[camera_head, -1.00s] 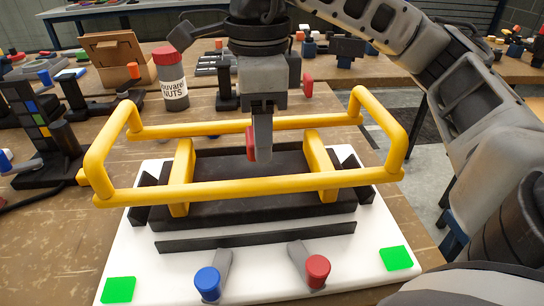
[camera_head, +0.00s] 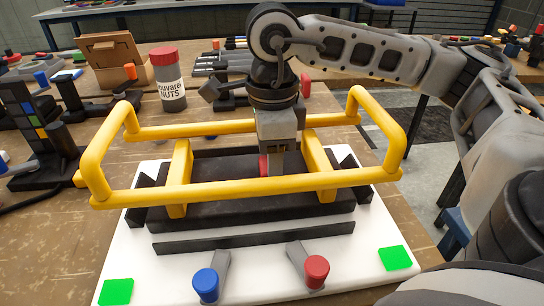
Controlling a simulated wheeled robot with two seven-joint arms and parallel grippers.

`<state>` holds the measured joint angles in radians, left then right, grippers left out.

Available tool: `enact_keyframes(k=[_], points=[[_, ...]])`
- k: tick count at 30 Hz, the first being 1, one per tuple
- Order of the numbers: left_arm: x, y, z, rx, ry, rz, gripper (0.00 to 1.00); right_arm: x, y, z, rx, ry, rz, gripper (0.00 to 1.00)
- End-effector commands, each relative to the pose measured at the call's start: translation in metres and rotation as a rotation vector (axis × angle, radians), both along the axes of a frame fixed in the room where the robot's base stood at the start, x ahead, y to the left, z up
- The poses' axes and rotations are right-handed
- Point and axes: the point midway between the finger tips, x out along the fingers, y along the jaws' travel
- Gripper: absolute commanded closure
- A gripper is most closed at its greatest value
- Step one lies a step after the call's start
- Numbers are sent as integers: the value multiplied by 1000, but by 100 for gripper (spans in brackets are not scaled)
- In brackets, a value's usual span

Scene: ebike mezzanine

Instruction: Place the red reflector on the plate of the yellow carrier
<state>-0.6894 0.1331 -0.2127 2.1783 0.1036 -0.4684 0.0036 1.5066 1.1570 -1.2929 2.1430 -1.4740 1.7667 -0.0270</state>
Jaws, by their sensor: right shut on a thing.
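The yellow carrier (camera_head: 240,191) is a tubular frame standing over a stepped black block on a white base. Its dark plate (camera_head: 222,168) lies between the two yellow uprights inside the frame. My right gripper (camera_head: 273,166) points down inside the frame, behind the front bar. It is shut on the red reflector (camera_head: 263,166), of which only a small part shows at the left of the fingers. The reflector is low, close to the plate; I cannot tell whether it touches. The front bar and fingers hide its lower part. My left gripper is not in view.
The white base (camera_head: 170,284) has green squares at its front corners and blue (camera_head: 206,284) and red (camera_head: 316,270) knobs in front. A red-capped nuts jar (camera_head: 168,80) stands behind the carrier. Black fixtures (camera_head: 38,135) stand at the left.

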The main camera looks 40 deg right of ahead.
Motion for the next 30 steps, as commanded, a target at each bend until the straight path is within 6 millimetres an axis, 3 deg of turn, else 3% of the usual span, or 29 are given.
enact_keyframes(k=[2, 3, 5, 17, 30], points=[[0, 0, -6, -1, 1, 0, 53, 0, 0, -5, 0, 1, 0, 76], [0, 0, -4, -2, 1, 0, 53, 0, 0, -3, 0, 1, 0, 45], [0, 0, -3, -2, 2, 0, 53, 0, 0, -3, 0, 1, 0, 32], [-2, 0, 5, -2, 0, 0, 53, 0, 0, 6, 0, -1, 0, 32], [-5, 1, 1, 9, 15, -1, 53, 1, 1, 95, 1, -3, 1, 32]])
